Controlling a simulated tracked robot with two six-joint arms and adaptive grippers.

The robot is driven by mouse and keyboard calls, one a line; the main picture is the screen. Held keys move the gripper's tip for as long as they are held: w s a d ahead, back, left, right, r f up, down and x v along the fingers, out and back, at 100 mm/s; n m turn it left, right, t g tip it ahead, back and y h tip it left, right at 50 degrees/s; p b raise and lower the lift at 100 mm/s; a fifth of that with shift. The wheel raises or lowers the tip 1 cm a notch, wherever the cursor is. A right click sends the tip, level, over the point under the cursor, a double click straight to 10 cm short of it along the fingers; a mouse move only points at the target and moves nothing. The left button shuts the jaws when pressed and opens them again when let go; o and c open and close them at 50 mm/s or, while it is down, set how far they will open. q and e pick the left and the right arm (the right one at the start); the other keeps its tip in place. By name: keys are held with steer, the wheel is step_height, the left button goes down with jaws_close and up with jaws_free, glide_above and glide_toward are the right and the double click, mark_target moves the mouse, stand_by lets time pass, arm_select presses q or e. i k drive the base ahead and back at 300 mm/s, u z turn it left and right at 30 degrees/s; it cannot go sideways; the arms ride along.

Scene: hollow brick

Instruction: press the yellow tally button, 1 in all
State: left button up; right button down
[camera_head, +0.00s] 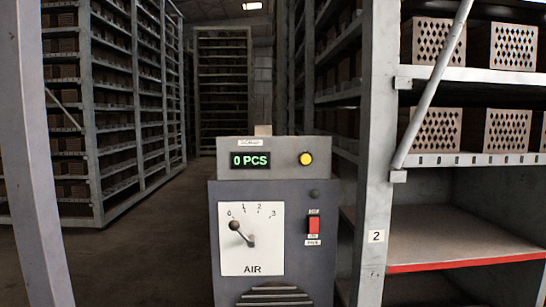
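The yellow tally button (306,158) is round and sits on the right of a grey tally box (275,147). A display (250,160) on the left of that box reads "0 PCS" in green. The box stands on top of a dark grey cabinet (271,195). Neither of my grippers is in the head view, so I cannot see how they stand relative to the button.
The cabinet carries an AIR dial (266,215) with its lever near 0 and a red switch (314,224). A shelf rack (374,150) with hollow bricks (434,41) stands close on the right. A grey post (30,150) is at left. An aisle lies behind.

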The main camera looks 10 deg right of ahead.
mark_target(305, 159)
steer(key=u, duration=0.25)
steer(key=i, duration=0.9)
steer(key=u, duration=0.1)
